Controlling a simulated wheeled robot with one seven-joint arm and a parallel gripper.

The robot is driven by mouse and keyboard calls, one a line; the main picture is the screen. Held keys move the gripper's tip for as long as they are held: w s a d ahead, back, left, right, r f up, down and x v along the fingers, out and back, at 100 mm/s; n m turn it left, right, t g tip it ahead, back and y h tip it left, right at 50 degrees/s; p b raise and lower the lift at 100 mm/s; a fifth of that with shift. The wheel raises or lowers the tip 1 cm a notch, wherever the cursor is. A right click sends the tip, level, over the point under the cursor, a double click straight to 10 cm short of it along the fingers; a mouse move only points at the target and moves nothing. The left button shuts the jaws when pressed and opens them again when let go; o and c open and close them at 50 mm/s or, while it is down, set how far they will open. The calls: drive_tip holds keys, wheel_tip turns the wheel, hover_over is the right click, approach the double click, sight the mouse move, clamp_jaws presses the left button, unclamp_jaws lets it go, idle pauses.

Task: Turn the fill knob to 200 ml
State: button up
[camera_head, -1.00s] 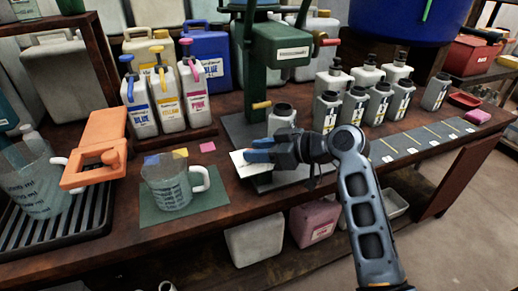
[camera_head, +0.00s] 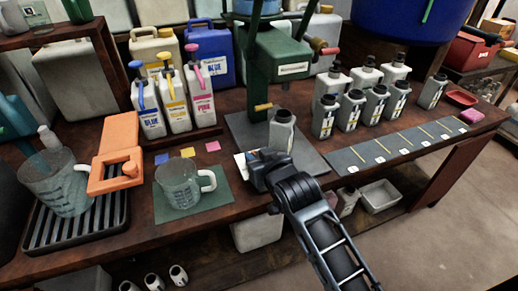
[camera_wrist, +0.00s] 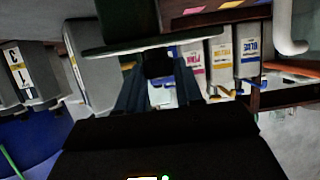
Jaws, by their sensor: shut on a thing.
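The green filling machine (camera_head: 280,55) stands at the back of the bench, with a grey bottle (camera_head: 282,132) on its base plate (camera_head: 312,160) below the spout. My gripper (camera_head: 254,158) is at the front edge of the base, beside a white plate (camera_head: 240,164). In the wrist view, my gripper (camera_wrist: 158,80) is shut on a dark knob (camera_wrist: 158,64), just beside a dark green edge (camera_wrist: 150,43). I take this to be the fill knob. Its pointer and the scale marks cannot be read; my gripper hides the knob in the head view.
A measuring jug (camera_head: 178,184) stands on a green mat to the left, with an orange clamp-like holder (camera_head: 117,155) beyond it. Blue, yellow and pink pump bottles (camera_head: 172,100) stand behind. Several grey bottles (camera_head: 350,110) stand on the right, behind a marked strip (camera_head: 385,150).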

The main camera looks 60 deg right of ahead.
drive_tip(key=m+g+h, duration=0.1)
drive_tip(key=m+g+h+b, duration=0.1)
drive_tip(key=m, duration=0.1)
drive_tip(key=shift+w+a+f+h, duration=0.15)
drive_tip(key=shift+w+a+h, duration=0.05)
drive_tip(key=shift+h, duration=0.2)
drive_tip(key=shift+m+g+h+b, duration=0.5)
drive_tip(key=shift+m+g+b, duration=0.3)
drive_tip(key=shift+g+b, duration=0.1)
drive_tip(key=shift+m+g, duration=0.3)
drive_tip(key=o, duration=1)
drive_tip(key=shift+o, duration=0.2)
drive_tip(key=v, duration=0.7)
drive_tip(key=shift+a+b, duration=0.3)
drive_tip(key=shift+a, duration=0.1)
drive_tip(key=shift+s, duration=0.1)
